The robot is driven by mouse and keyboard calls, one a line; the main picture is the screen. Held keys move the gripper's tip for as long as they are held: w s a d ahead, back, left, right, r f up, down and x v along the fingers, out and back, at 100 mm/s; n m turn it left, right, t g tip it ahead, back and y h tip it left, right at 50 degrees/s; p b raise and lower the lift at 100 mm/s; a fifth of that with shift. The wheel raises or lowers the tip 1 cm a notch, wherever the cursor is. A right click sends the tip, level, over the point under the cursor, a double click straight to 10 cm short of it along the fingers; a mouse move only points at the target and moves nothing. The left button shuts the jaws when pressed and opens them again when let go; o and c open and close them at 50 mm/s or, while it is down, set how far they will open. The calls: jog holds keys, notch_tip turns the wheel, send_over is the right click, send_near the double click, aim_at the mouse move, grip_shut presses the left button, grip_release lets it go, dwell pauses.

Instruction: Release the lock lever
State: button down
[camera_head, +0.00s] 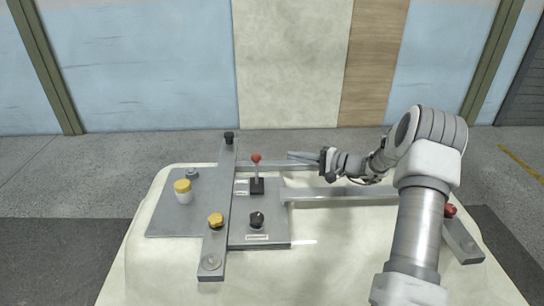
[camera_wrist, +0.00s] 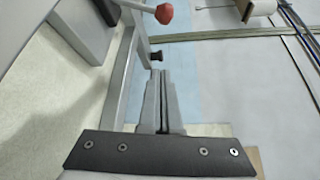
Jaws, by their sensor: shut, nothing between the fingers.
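The lock lever (camera_head: 256,172) is a thin metal rod with a red ball knob, standing roughly upright on a small black base on the grey fixture. In the wrist view the red knob (camera_wrist: 164,13) shows at the top, beyond the fingertips. My gripper (camera_head: 291,155) points left in the head view, just right of the lever at about the knob's height in the picture, with a visible gap. In the wrist view my gripper (camera_wrist: 162,75) has its two grey fingers together, with nothing between them. The lever's base is not clearly shown there.
The fixture carries a yellow-topped white knob (camera_head: 183,191), a yellow star knob (camera_head: 215,220), a black knob (camera_head: 257,220) and a black post (camera_head: 229,138). Long metal bars run right, towards another red knob (camera_head: 449,210). The pale shell (camera_head: 150,240) lies underneath.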

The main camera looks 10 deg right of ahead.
aim_at(258, 158)
jog(key=x, duration=0.9)
jog(key=shift+w+a+b, duration=0.1)
jog(key=shift+a+b, duration=0.15)
jog(key=shift+b, duration=0.1)
jog(key=shift+a, duration=0.25)
jog(key=shift+s+a+r, duration=0.15)
jog(key=shift+s+a, duration=0.05)
jog(key=shift+s, duration=0.35)
jog(key=shift+s+a+r, duration=0.15)
jog(key=shift+s, duration=0.4)
jog(key=shift+s+a+r, duration=0.15)
jog(key=shift+s+a, duration=0.05)
jog(key=shift+s, duration=0.35)
jog(key=shift+s+a+r+n+t+y+b, duration=0.15)
jog(key=shift+s+n+t+y+b, duration=0.3)
jog(key=shift+b, duration=1.3)
jog(key=s+n+b, duration=0.1)
jog(key=b, duration=0.2)
jog(key=shift+s+r+n+t+b, duration=0.1)
jog(key=shift+s+n+t+b, duration=0.05)
jog(key=shift+n+t+b, duration=0.15)
jog(key=b, duration=0.1)
jog(key=s, duration=0.1)
jog(key=s+b, duration=0.1)
jog(key=shift+a+r+b, duration=0.3)
jog(key=shift+r, duration=0.05)
jog(key=shift+s+a+b, duration=0.15)
jog(key=shift+s+b, duration=0.7)
jog(key=shift+s+a+b, duration=0.15)
jog(key=shift+s+b, duration=0.7)
